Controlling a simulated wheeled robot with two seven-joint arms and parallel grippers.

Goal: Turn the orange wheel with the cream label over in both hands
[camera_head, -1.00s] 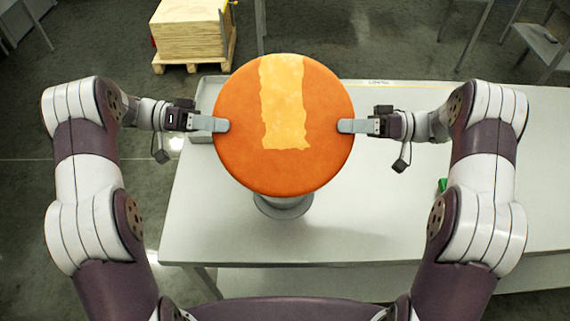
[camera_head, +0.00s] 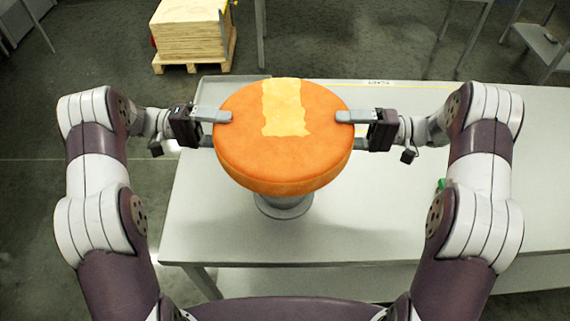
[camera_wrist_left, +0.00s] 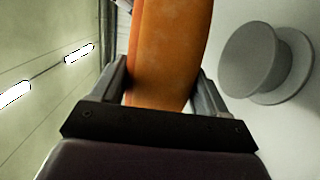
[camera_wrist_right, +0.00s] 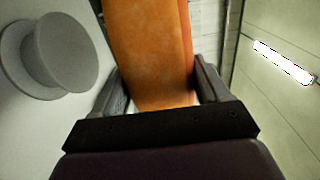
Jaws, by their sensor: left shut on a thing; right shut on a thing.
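The orange wheel (camera_head: 235,150) hangs between my two grippers above the table, with its cream label (camera_head: 285,108) on the upward face. The wheel is tilted, so its near rim shows below the face. My left gripper (camera_head: 222,129) is shut on its left edge, with one finger on the labelled face. My right gripper (camera_head: 346,129) is shut on its right edge in the same way. The left wrist view shows the wheel's rim (camera_wrist_left: 165,55) between the two fingers, and the right wrist view shows it too (camera_wrist_right: 150,55). The wheel's underside is hidden in the head view.
A grey round stand (camera_head: 283,207) is on the white table (camera_head: 400,200) below the wheel. It also shows in the left wrist view (camera_wrist_left: 250,60). A small green thing (camera_head: 440,184) lies behind my right arm. A pallet with a wooden stack (camera_head: 190,30) stands on the floor behind.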

